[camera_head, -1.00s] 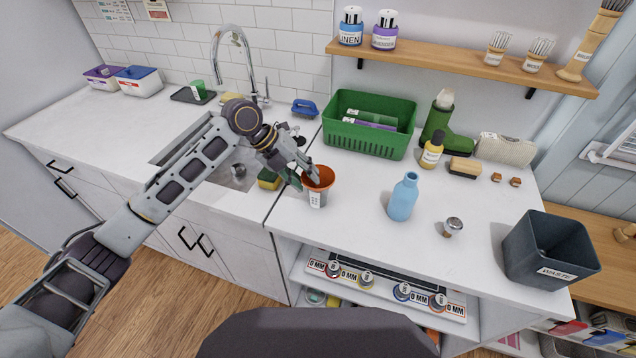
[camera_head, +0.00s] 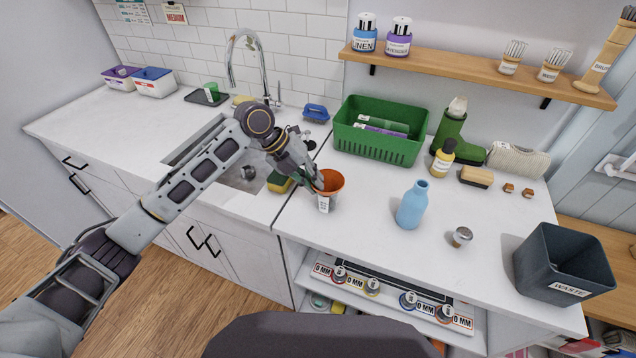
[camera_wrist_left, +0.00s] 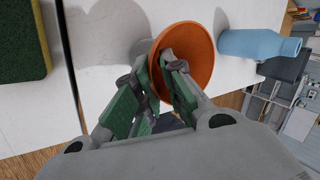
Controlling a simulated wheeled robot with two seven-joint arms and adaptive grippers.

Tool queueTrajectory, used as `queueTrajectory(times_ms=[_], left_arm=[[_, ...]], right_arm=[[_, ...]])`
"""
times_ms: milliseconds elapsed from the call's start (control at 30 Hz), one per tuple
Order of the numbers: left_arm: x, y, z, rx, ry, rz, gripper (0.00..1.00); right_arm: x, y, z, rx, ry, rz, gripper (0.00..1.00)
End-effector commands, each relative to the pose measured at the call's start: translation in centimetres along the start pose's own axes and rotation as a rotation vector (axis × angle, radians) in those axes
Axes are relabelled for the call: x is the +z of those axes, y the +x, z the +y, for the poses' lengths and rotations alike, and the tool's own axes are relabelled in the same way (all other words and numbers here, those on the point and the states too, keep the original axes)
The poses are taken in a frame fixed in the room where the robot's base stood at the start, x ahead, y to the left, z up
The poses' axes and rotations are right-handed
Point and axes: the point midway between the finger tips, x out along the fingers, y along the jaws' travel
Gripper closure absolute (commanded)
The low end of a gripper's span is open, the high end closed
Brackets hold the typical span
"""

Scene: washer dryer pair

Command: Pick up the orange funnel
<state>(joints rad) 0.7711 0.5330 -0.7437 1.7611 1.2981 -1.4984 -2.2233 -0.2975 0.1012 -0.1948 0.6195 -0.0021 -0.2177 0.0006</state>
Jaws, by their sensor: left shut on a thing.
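The orange funnel (camera_head: 334,179) stands on the white counter, its wide mouth up. A greyish lower part with a white label (camera_head: 324,204) shows beneath it; I cannot tell whether that is a separate holder. My left gripper (camera_head: 317,183) reaches it from the left and is shut on its rim. In the left wrist view, one green-padded finger of the gripper (camera_wrist_left: 156,78) lies inside the orange mouth of the funnel (camera_wrist_left: 203,55) and the other outside its wall. The fingers hide part of the funnel. My right gripper is not in view.
A light blue bottle (camera_head: 412,206) stands right of the funnel, with a small metal-topped item (camera_head: 461,237) beyond it. A green basket (camera_head: 380,145) is behind. A sponge (camera_head: 279,182) lies left, by the sink (camera_head: 240,172). A dark waste bin (camera_head: 560,265) stands at far right.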

Motion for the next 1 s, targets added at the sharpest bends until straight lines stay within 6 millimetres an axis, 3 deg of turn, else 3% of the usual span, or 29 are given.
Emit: queueTrajectory(times_ms=[267,700,1000], left_arm=[[0.1,-1.9,-1.3,-0.002,0.003,-0.003,1.00],[0.1,-6.9,-4.7,-0.002,0.001,-0.002,1.00],[0.0,-8.2,-5.5,-0.001,0.000,0.000,1.00]], right_arm=[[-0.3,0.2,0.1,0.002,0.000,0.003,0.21],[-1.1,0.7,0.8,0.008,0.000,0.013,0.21],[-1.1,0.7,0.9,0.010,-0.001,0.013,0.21]])
